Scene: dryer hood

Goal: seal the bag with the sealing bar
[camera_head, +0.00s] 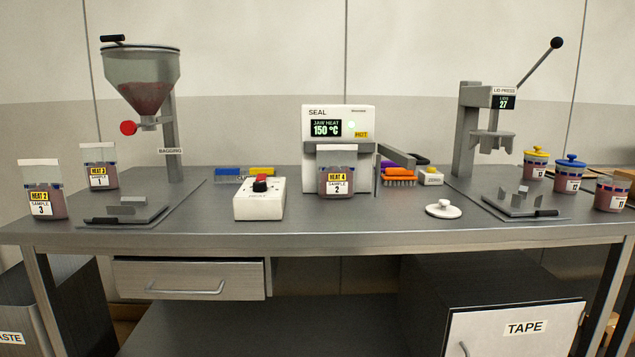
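The white heat sealer (312,125) stands at the middle of the bench, its display reading "JAW HEAT 150 °C". Its grey sealing bar (350,148) runs across the front, with a grey arm (397,155) reaching out to the right. A bag (337,188) labelled "HEAT 4, SAMPLE 2" with reddish contents stands upright at the sealer. Its top reaches the bar; I cannot tell whether the bar is pressed down on it. Two similar bags stand at the left, "SAMPLE 3" (43,212) and "SAMPLE 1" (98,168). Neither of my grippers shows.
A white box with a red-and-black knob (258,205) stands left of the sealer. A white lid (443,211), brushes (399,175) and the lid press (466,130) are to the right. The bagging hopper (140,65) is left. Bare bench lies in front.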

